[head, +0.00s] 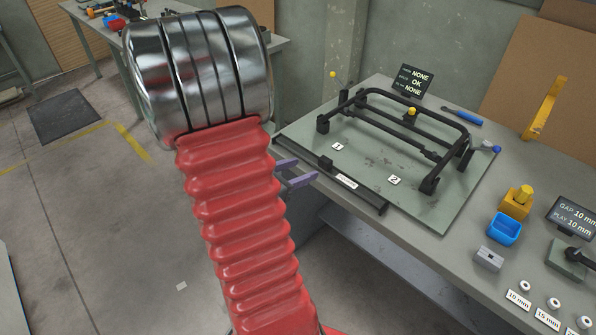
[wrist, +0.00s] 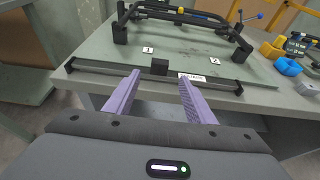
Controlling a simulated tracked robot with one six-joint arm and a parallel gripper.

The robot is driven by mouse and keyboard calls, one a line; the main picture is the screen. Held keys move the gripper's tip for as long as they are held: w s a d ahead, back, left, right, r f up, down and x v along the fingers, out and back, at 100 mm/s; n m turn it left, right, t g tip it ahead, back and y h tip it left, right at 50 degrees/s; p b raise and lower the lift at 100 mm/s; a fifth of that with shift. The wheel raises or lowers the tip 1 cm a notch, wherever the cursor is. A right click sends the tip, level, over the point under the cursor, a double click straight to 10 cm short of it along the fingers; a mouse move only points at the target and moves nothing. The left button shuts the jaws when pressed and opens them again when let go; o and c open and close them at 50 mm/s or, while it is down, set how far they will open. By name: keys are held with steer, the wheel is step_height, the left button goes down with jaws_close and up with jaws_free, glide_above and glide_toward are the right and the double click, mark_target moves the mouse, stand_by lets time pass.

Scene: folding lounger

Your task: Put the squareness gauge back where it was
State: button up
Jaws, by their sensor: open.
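A long dark bar (head: 362,192), which looks like the squareness gauge, lies along the front edge of the bench. It has a black block (head: 325,162) near its middle and a small white label beside it, too small to read. In the wrist view the bar (wrist: 110,71) runs across just beyond my fingertips. My gripper (head: 298,174) has purple fingers and is open and empty at the bench's front edge. In the wrist view my gripper (wrist: 160,80) has the black block (wrist: 159,66) ahead, between the fingertips; no contact shows.
A black folding frame (head: 400,125) stands on a green plate (head: 345,165) marked 1 and 2. A display (head: 412,81) reads NONE, OK, NONE. A blue bin (head: 504,229), yellow block (head: 516,203) and grey block (head: 489,257) stand at right. A yellow angled piece (head: 546,108) stands at back right.

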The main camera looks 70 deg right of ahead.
stand_by(0.3)
steer(key=w+a+r+m+t+y, duration=0.3)
steer(key=w+a+r+m+y, duration=0.1)
steer(key=a, duration=1.1)
steer(key=w+a+r+m+t+y, duration=0.4)
steer(key=a+r+m, duration=0.1)
steer(key=a, duration=0.9)
steer(key=w+a+r+m+t+y, duration=0.4)
steer(key=w+a+r, duration=0.1)
steer(key=a, duration=1)
steer(key=shift+a+r+y, duration=0.15)
steer(key=shift+a+y, duration=0.2)
steer(key=shift+y, duration=0.05)
